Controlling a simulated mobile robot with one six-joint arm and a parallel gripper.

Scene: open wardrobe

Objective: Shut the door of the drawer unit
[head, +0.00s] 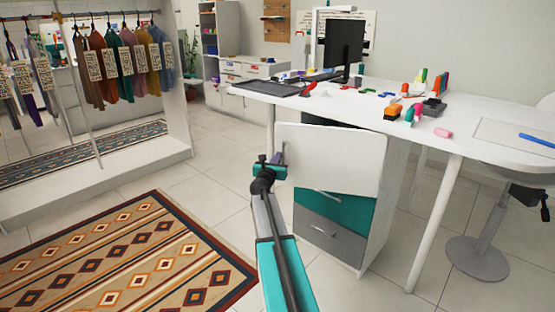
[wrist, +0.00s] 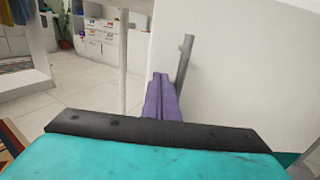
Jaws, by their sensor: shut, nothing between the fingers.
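The drawer unit (head: 392,200) stands under the white desk. Its white door (head: 335,160) is open and swung out from the unit's front, above a teal drawer (head: 338,208) and a grey drawer (head: 330,236). My gripper (head: 280,156) is at the door's left edge. In the wrist view its purple fingers (wrist: 161,92) are shut together with nothing between them. A grey bar handle (wrist: 184,62) on the door (wrist: 245,65) stands just right of the fingertips. I cannot tell whether the fingers touch the handle or door.
A desk leg (head: 434,222) stands right of the unit, with a stool (head: 480,250) beyond. A clothes rack, a mirror and a patterned rug (head: 125,255) are at left. Tiled floor lies between.

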